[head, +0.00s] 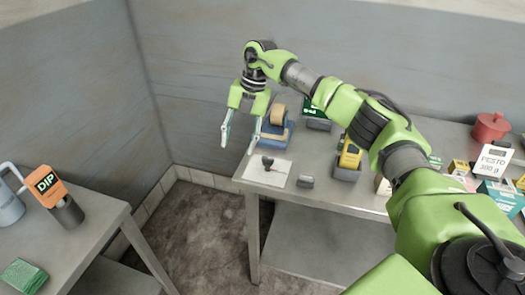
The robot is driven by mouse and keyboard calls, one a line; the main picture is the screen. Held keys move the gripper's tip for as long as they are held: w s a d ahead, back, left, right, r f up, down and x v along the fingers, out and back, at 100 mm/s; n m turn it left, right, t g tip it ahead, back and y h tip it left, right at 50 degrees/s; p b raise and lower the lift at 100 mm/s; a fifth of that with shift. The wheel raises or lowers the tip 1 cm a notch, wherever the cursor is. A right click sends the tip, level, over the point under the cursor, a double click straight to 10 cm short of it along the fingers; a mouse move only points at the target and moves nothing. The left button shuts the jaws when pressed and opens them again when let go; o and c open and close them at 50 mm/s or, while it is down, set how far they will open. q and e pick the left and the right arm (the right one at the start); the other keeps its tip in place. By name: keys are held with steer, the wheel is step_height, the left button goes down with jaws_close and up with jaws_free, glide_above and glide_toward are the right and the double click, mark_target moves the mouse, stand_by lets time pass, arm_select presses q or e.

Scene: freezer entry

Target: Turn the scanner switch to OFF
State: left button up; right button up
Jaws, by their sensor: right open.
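A yellow and dark hand-held device (350,155), which looks like the scanner, stands in a dark cradle on the right-hand table. Its switch is too small to make out. My right gripper (239,141) is open and empty, fingers pointing down, in the air near the table's left end. It is to the left of the scanner and apart from it. My left gripper is not in view.
On the right-hand table (362,199) are a tape dispenser (270,134), a white sheet (254,174) with a small black item (268,162), a small grey block (305,181), a red pot (490,127) and several packages. An orange DIP item (46,184) stands on the left table.

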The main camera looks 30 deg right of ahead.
steer(key=s+d+r+m+h, duration=0.25)
steer(key=d+r, duration=0.35)
steer(key=d, duration=0.3)
steer(key=p, duration=0.4)
glide_toward(268, 158)
steer(key=shift+n+g+h, duration=0.25)
steer(key=shift+n+g, duration=0.05)
steer(key=shift+n, duration=0.15)
steer(key=f, duration=0.7)
steer(key=shift+w+a+f, duration=0.15)
steer(key=shift+w+a, duration=0.05)
steer(key=shift+w, duration=0.15)
steer(key=shift+f, duration=0.7)
steer(key=c, duration=1.1)
